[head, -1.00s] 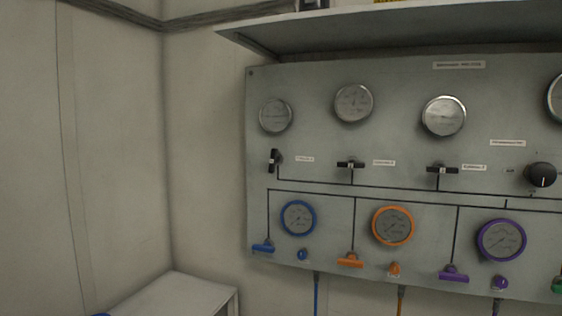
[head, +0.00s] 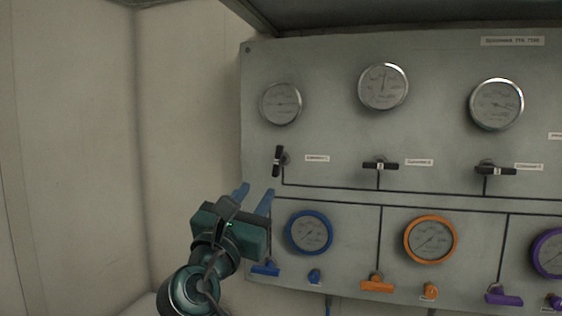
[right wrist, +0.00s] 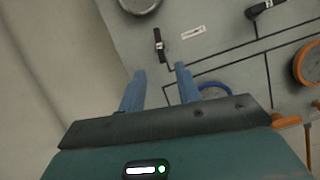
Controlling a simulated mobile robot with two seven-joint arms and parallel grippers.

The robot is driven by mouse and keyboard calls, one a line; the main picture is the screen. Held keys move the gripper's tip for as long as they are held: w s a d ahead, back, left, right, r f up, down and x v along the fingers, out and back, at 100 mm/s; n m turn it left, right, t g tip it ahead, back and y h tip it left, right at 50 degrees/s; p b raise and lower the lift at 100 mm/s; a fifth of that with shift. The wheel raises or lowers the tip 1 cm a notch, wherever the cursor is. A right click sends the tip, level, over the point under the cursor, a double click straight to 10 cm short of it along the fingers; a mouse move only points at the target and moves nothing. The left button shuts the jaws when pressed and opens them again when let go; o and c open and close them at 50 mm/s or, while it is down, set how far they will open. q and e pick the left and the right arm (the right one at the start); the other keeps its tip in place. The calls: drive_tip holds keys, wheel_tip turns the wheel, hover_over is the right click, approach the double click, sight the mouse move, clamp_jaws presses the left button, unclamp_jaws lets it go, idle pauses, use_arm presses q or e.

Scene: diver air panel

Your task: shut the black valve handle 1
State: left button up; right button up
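The black valve handle 1 (head: 278,161) is the leftmost of the black handles on the grey panel and stands nearly upright. It also shows in the right wrist view (right wrist: 158,45), just beyond the fingertips. My right gripper (head: 256,193) is below and a little left of the handle in the head view, apart from it. Its two blue fingers are spread with nothing between them, as the right wrist view (right wrist: 160,72) also shows. My left gripper is not in view.
The grey panel (head: 330,130) carries round gauges, two more black handles (head: 380,165) lying level, and coloured handles below. A blue-rimmed gauge (head: 309,232) is right of my gripper. A shelf (head: 400,14) overhangs the top. Bare wall (head: 185,110) lies left.

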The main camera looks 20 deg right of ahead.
sight(276, 164)
drive_tip(key=p+x, duration=0.3)
drive_tip(key=x, duration=0.9)
drive_tip(key=shift+w+d+r, duration=0.1)
drive_tip(key=shift+w, duration=0.15)
clamp_jaws()
